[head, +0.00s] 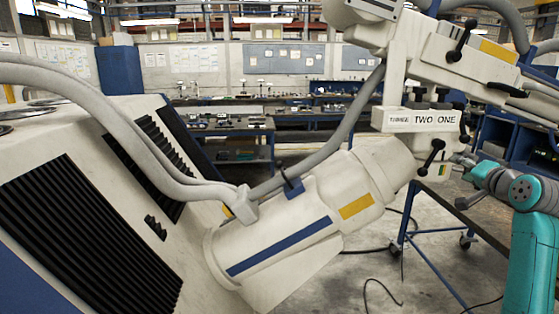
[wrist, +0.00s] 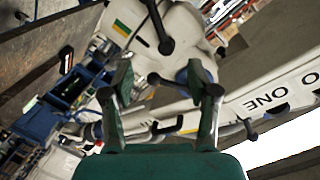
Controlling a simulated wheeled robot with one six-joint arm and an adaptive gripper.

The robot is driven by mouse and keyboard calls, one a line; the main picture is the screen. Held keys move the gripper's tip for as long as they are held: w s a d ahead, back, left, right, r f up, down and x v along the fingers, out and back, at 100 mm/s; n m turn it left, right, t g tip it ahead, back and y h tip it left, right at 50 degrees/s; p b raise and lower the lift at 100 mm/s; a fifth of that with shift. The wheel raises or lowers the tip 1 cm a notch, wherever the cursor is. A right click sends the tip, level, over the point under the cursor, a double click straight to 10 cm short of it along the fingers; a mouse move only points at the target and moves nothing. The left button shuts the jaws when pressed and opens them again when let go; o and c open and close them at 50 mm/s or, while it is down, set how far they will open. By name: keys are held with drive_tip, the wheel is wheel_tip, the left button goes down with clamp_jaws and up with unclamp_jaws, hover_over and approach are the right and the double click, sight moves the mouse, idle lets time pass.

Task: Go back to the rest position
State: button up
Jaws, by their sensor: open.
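My gripper (head: 468,168) is just right of these levers, at the end of my teal arm. In the wrist view my gripper (wrist: 161,80) has its two green fingers spread apart. A dark-knobbed lever (wrist: 160,30) shows beyond the fingertips, and other handles appear behind and between the fingers. I cannot tell whether any finger touches a handle.
A large white housing with black vents (head: 75,235) stands at left, with grey hoses (head: 150,160) running from it. A blue-framed wheeled table (head: 470,222) stands beside my arm. Cables lie on the floor. Workbenches (head: 230,130) are at the back.

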drive_tip(key=s+a+f, duration=0.2)
drive_tip(key=a+f, duration=0.1)
drive_tip(key=f, duration=0.5)
drive_tip(key=s+a+f, duration=0.2)
drive_tip(key=a+f, duration=0.2)
drive_tip(key=f, duration=0.5)
drive_tip(key=s+a+f, duration=0.2)
drive_tip(key=a+f, duration=0.1)
drive_tip(key=f, duration=0.5)
drive_tip(key=s+a+f+n+g, duration=0.1)
drive_tip(key=s+a+f, duration=0.5)
drive_tip(key=s+f, duration=0.2)
drive_tip(key=s+a+f+n, duration=0.2)
drive_tip(key=s+a+f, duration=0.3)
drive_tip(key=s+f, duration=0.3)
drive_tip(key=s+a+f+n, duration=0.2)
drive_tip(key=s+a, duration=0.2)
drive_tip(key=s, duration=0.7)
drive_tip(key=s+a+f+n, duration=0.15)
drive_tip(key=s+a, duration=0.35)
drive_tip(key=s, duration=0.6)
drive_tip(key=s+a+r+n, duration=0.1)
drive_tip(key=s+r, duration=0.3)
drive_tip(key=s, duration=0.5)
drive_tip(key=s+a+r+n+y, duration=0.1)
drive_tip(key=s+a+r+n, duration=0.1)
drive_tip(key=s, duration=0.7)
drive_tip(key=shift+s+a+r+n, duration=0.35)
drive_tip(key=shift+r+n, duration=0.2)
drive_tip(key=shift+r, duration=0.35)
